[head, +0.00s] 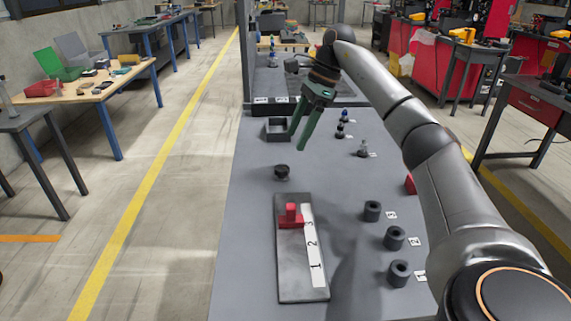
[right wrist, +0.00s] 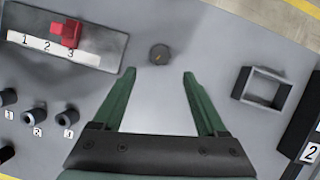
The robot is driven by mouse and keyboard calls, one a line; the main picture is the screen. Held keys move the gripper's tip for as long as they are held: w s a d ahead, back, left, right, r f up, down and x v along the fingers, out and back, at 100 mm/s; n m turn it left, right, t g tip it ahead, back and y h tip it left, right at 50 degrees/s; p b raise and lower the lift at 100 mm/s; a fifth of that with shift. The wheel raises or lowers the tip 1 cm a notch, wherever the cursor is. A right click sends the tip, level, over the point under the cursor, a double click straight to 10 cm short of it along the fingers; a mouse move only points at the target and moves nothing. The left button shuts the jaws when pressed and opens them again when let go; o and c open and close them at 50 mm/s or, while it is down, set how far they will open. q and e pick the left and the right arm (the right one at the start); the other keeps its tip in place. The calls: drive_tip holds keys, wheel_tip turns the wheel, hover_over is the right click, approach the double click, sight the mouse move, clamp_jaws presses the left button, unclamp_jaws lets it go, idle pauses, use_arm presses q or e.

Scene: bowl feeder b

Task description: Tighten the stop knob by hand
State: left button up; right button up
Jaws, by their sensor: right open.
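A small black knob (head: 282,172) stands on the grey table, apart from the rail. It also shows in the right wrist view (right wrist: 159,54), just beyond and between my fingertips. A dark rail plate (head: 290,285) with a white scale marked 1, 2, 3 lies in front of it. A red stop (head: 291,216) with an upright red post sits on the rail near the 3. My right gripper (head: 298,140) has green fingers spread wide with nothing between them, above the table behind the black knob. I cannot tell its exact height. My left gripper is out of view.
An open dark square tray (head: 278,130) stands behind the knob. Several black ring-shaped parts (head: 372,211) line the right side, beside number labels. Small knobbed pieces (head: 362,149) stand at the back right. The table left of the rail is clear.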

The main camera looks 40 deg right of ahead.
sight(283, 167)
drive_tip(key=b+x, duration=0.1)
drive_tip(key=x, duration=0.7)
drive_tip(key=shift+a+f, duration=0.1)
drive_tip(key=shift+f, duration=0.05)
clamp_jaws()
idle(0.3)
